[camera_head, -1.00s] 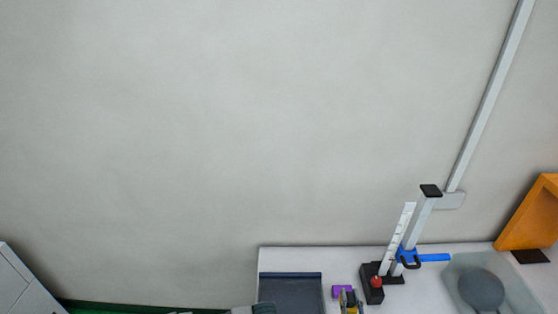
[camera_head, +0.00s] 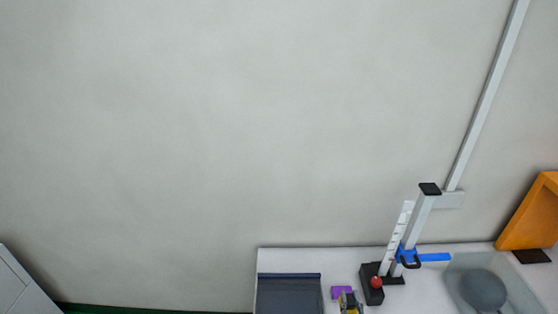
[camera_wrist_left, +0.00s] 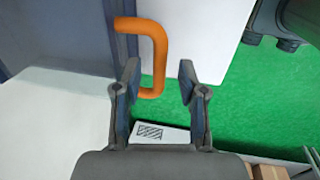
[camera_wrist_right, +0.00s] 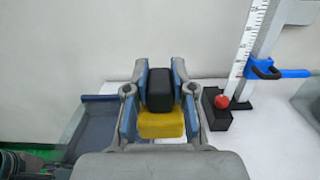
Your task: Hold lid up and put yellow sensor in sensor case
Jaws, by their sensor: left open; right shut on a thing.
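My right gripper (camera_wrist_right: 162,92) is shut on the yellow sensor (camera_wrist_right: 162,123), whose upper part is a black block. The sensor is held upright above the white table. This gripper shows only in part at the bottom of the head view (camera_head: 349,302). A dark blue-grey case (camera_head: 288,276) sits at the table's left end, its near part cut off. It also shows left of my right gripper in the right wrist view (camera_wrist_right: 100,97). My left gripper (camera_wrist_left: 158,72) is open, with an orange handle (camera_wrist_left: 160,55) between and beyond its fingertips. I cannot tell whether they touch.
A drop tower with a white scale (camera_head: 397,238), blue arm (camera_head: 434,257) and black base (camera_head: 372,284) with a red button stands right of the sensor. A purple block (camera_head: 341,291) lies left of it. A clear bin (camera_head: 460,275) and an orange box (camera_head: 527,215) are farther right.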

